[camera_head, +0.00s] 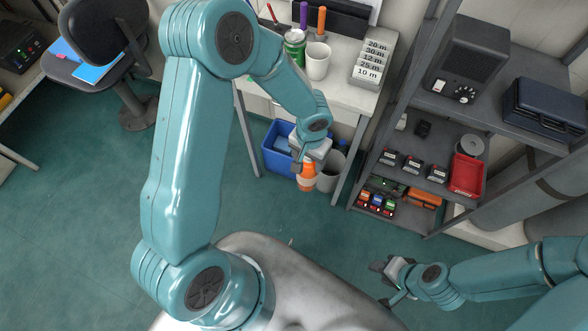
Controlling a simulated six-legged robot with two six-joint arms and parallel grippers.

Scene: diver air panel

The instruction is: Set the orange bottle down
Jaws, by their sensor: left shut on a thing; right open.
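The orange bottle (307,181) hangs below my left gripper (301,163), in front of the table and near a grey bin. It has a pale band around its middle. My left gripper is shut on its upper part, which the jaws hide. Whether the bottle's base touches anything cannot be told. My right gripper (384,282) is open and empty, low over the floor at the right.
A blue crate (270,158) and a grey bin (328,181) stand under the white table (348,95). The table holds a green can (294,48), a white cup (317,62) and labelled cards (371,65). A grey shelf (425,182) with a red tray (466,176) stands right. Green floor (90,220) is clear at left.

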